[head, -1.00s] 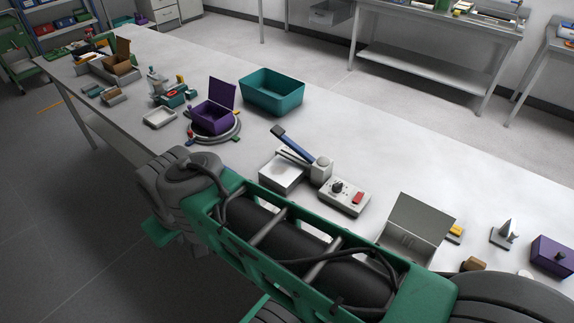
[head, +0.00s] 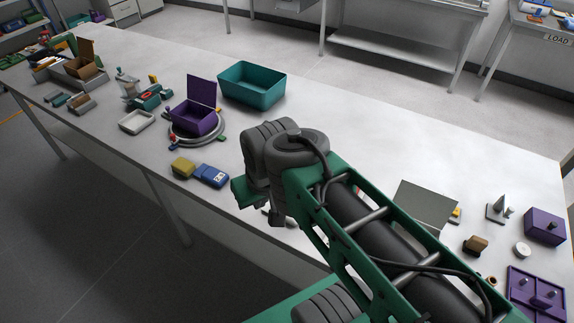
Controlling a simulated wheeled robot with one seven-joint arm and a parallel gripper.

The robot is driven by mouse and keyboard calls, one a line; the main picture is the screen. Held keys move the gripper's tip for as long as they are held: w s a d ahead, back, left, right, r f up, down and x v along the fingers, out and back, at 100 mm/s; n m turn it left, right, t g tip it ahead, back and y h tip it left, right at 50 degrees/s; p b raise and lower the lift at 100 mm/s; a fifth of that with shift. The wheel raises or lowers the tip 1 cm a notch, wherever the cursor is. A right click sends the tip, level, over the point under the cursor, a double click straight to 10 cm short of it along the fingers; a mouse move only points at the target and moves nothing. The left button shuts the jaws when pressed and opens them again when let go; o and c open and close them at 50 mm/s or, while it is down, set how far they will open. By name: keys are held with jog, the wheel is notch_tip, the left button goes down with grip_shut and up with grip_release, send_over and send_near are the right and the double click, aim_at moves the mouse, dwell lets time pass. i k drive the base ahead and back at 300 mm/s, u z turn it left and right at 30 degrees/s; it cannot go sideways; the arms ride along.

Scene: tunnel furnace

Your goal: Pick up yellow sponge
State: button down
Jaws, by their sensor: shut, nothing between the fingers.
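A dull yellow block (head: 183,167), which looks like the yellow sponge, lies near the front edge of the long table in the head view. A blue box-like item (head: 211,175) lies close beside it on the right. My arm reaches in from the lower right, and its dark joint and green link stand to the right of these two. My gripper's fingers do not show; the arm's far end is hidden or out of view.
A purple open box (head: 193,122) stands on a round base behind the sponge. A teal bin (head: 252,86) is at the table's back edge. A white tray (head: 137,121) lies to the left. The tabletop (head: 385,150) right of the bin is clear.

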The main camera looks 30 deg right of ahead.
aim_at(185, 167)
jog(key=u, duration=0.25)
jog(key=k, duration=0.3)
jog(key=u, duration=2.85)
jog(key=i, duration=0.15)
jog(key=z, duration=1.25)
jog(key=i, duration=1)
jog(key=z, duration=0.45)
jog(key=i, duration=0.75)
jog(key=z, duration=1.2)
jog(key=i, duration=0.4)
jog(key=z, duration=0.4)
